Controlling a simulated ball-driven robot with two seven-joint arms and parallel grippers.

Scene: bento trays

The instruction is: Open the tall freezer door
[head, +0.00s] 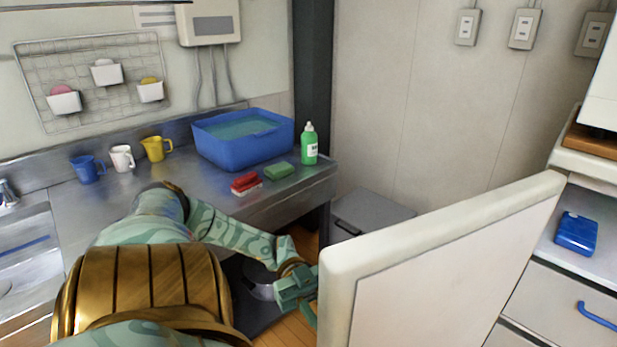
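A large white door panel (450,270), seemingly the tall freezer door, stands upright in the right foreground. It has a raised, rounded rim and a flat recessed face towards me. It stands out into the room, and the freezer's body cannot be made out. My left gripper (297,289) is at the door's near left edge, low in the head view. Its fingers are partly hidden behind that edge. I cannot tell whether they touch the door or hold a handle. My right gripper is not in view.
A steel counter (100,215) on the left carries a blue basin (246,152), cups, a green bottle (309,146) and sponges. A grey bin (371,217) stands behind the door. Drawers (560,305) with a blue handle and a blue case (576,233) are at right.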

